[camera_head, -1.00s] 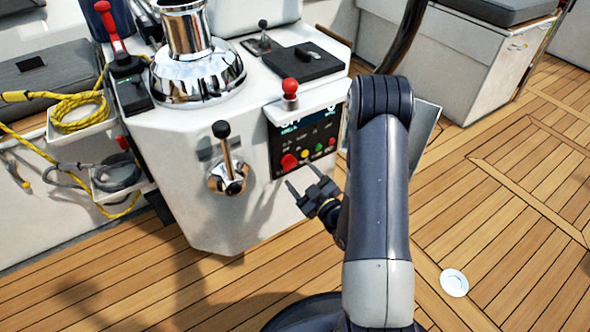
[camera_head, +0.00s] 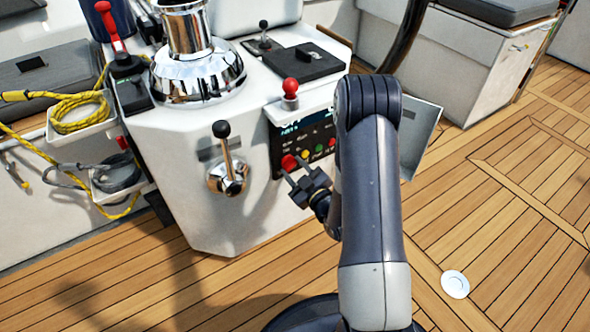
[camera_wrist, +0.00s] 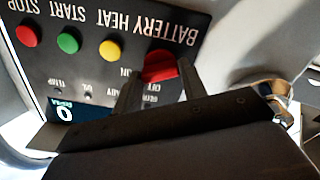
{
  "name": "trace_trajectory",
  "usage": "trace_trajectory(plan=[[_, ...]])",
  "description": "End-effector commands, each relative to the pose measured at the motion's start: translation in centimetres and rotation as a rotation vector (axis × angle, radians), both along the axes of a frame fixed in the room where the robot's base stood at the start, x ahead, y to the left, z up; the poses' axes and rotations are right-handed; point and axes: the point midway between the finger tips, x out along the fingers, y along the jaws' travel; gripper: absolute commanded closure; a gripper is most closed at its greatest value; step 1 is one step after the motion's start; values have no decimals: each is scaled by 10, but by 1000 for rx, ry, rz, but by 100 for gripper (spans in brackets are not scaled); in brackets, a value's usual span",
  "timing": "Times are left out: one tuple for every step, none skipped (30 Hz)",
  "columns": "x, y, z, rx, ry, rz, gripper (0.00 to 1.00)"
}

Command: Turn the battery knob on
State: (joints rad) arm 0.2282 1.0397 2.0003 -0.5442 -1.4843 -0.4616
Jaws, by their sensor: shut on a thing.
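The red battery knob (camera_head: 288,163) is on the dark engine panel (camera_head: 277,147) on the side of the white console. In the wrist view the knob (camera_wrist: 160,67) is under the upside-down word BATTERY. My gripper (camera_head: 296,168) is at the panel, its two fingers reaching to the knob. In the wrist view my gripper (camera_wrist: 160,76) has one finger on each side of the knob's lower part and is shut on it. Part of the knob is hidden by the fingers.
Yellow, green and red buttons (camera_wrist: 110,50) sit beside the knob. A chrome lever (camera_head: 228,165) with a black grip stands left of the panel. A red-topped lever (camera_head: 290,92) stands above the panel. The teak deck (camera_head: 500,230) at the right is mostly clear.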

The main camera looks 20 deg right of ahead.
Motion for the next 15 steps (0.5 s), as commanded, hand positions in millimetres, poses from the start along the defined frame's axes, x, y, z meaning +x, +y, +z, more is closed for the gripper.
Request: trace_trajectory(plan=[[0,0,0,0,0,1,73],[0,0,0,0,0,1,75],[0,0,0,0,0,1,78],[0,0,0,0,0,1,81],[0,0,0,0,0,1,83],[0,0,0,1,1,1,83],[0,0,0,1,1,1,83],[0,0,0,3,1,1,83],[0,0,-1,6,2,1,83],[0,0,-1,9,4,1,83],[0,0,-1,15,5,1,83],[0,0,-1,26,9,1,83],[0,0,-1,35,12,1,83],[0,0,-1,46,15,1,83],[0,0,-2,63,21,1,83]])
